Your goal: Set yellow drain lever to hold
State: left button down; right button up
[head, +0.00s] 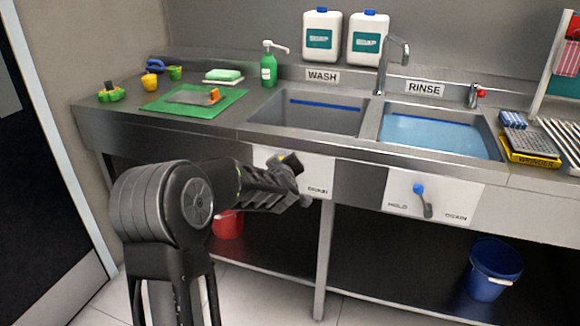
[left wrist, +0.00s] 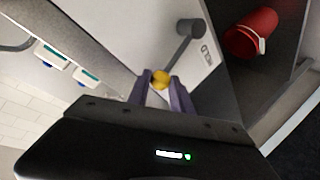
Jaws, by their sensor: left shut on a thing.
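The yellow drain lever's knob (left wrist: 161,79) sits between the fingertips of my left gripper (left wrist: 160,84) in the left wrist view. My left gripper is shut on this knob. The lever's grey shaft (left wrist: 183,44) runs from the knob to a round pivot on the pale panel. In the head view my left gripper (head: 288,172) is at the white panel (head: 322,178) under the WASH sink. A bit of yellow shows at its tip. The DRAIN label shows right of the gripper; the gripper and arm cover the panel's left part and most of the lever. My right gripper is out of view.
A red bucket (head: 228,223) and a blue bucket (head: 490,268) stand on the lower shelf. The counter edge (head: 240,134) runs just above my gripper.

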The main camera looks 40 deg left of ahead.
pick_arm(q)
jog(key=shift+s+a+f+n+h+b, duration=0.25)
jog(key=shift+a+n+h+b, duration=0.2)
jog(key=shift+a+n+b, duration=0.2)
jog(key=shift+s+a+f+n+h+b, duration=0.25)
jog(key=shift+a+n+h+b, duration=0.2)
jog(key=shift+a+n+b, duration=0.2)
jog(key=c, duration=1.1)
grip_release()
jog(key=shift+d+r, duration=0.1)
jog(key=p+v, duration=0.1)
jog(key=v, duration=0.6)
jog(key=shift+s+d+p, duration=0.15)
jog(key=shift+s+p, duration=0.15)
jog(key=shift+p, duration=0.05)
jog(key=shift+r, duration=0.1)
